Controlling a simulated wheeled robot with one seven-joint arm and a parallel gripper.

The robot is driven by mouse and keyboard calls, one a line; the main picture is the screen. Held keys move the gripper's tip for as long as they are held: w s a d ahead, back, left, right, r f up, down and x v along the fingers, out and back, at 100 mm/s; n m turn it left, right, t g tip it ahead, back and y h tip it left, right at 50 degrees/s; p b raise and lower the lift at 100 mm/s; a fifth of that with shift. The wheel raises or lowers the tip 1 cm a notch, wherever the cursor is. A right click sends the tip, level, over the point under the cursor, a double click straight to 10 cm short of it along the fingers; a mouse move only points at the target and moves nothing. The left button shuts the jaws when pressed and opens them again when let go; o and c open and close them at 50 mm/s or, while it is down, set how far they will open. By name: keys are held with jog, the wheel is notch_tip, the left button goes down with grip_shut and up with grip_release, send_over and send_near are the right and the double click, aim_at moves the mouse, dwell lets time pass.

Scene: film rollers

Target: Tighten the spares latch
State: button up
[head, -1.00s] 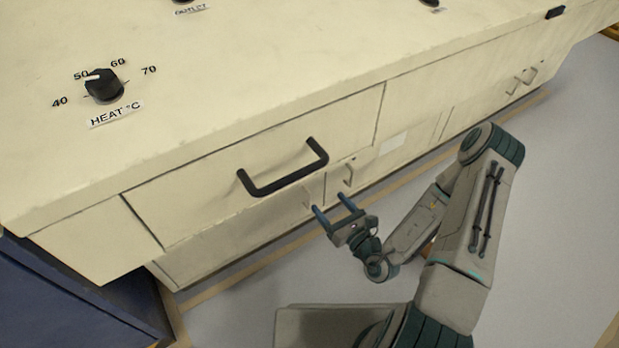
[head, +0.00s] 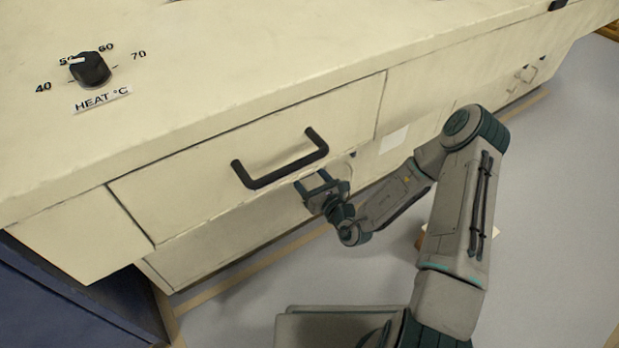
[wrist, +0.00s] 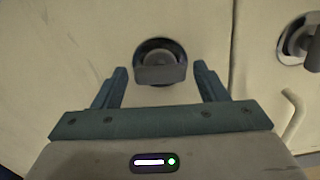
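A round latch with a dark flat grip bar (wrist: 160,72) sits on a cream cabinet door in the wrist view, with the bar about level. My gripper (head: 314,183) is open in front of the cabinet, below the black drawer handle. In the wrist view its two blue fingers stand left and right of the latch, apart from the bar. A second latch (wrist: 297,42) shows at the right edge, on the neighbouring door. No label shows which one is the spares latch. In the head view my gripper hides the first latch.
The black drawer handle (head: 280,160) juts out just above my gripper. A pale door handle (wrist: 292,112) stands below the second latch. A heat knob (head: 90,69) sits on the cabinet top. A dark blue unit (head: 75,300) stands at the left.

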jog(key=c, duration=0.7)
jog(key=shift+c, duration=0.2)
jog(key=shift+r+m+p, duration=0.15)
jog(key=shift+m+p, duration=0.15)
jog(key=shift+p, duration=0.25)
jog(key=m+p, duration=1.4)
jog(key=m, duration=0.1)
jog(key=shift+f+m, duration=0.2)
jog(key=shift+m, duration=0.1)
jog(key=o, duration=1)
